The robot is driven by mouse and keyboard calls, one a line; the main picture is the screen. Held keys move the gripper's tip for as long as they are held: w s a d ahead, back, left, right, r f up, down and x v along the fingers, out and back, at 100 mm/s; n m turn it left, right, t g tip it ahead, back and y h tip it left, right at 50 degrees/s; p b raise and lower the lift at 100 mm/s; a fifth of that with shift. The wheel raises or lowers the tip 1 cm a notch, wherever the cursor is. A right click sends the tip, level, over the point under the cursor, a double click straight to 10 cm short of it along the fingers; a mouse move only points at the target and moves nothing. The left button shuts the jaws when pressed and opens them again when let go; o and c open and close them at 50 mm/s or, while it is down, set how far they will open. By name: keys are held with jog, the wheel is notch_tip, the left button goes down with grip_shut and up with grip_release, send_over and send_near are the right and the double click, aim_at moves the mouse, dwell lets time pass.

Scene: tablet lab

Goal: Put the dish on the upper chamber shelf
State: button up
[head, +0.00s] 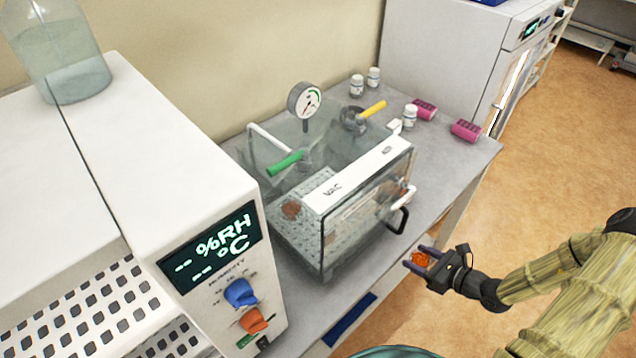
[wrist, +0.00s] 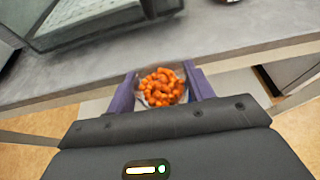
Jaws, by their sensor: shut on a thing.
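My gripper (head: 421,261) is shut on a small dish (wrist: 160,86) filled with orange pieces. The dish sits between the two purple fingers, level as far as the wrist view shows, in front of the bench edge. In the head view the orange contents are visible, but the rim is too small to make out. The clear vacuum chamber (head: 333,235) stands on the bench to the left of my gripper, apart from it. A perforated shelf (head: 290,245) shows through its walls, with a reddish-brown round thing (head: 291,210) on it. I cannot tell whether its door is open.
The grey bench (head: 455,165) carries white bottles (head: 357,86) and pink cylinders (head: 465,130) at the back right. The chamber's black handle (head: 398,221) projects toward my gripper. A white humidity cabinet (head: 170,170) stands at left. Open floor lies at right.

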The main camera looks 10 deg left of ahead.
notch_tip(320, 180, down, 7)
jog(key=b, duration=0.5)
jog(key=shift+b, duration=0.35)
jog(key=shift+w+r, duration=0.1)
jog(key=shift+r, duration=0.05)
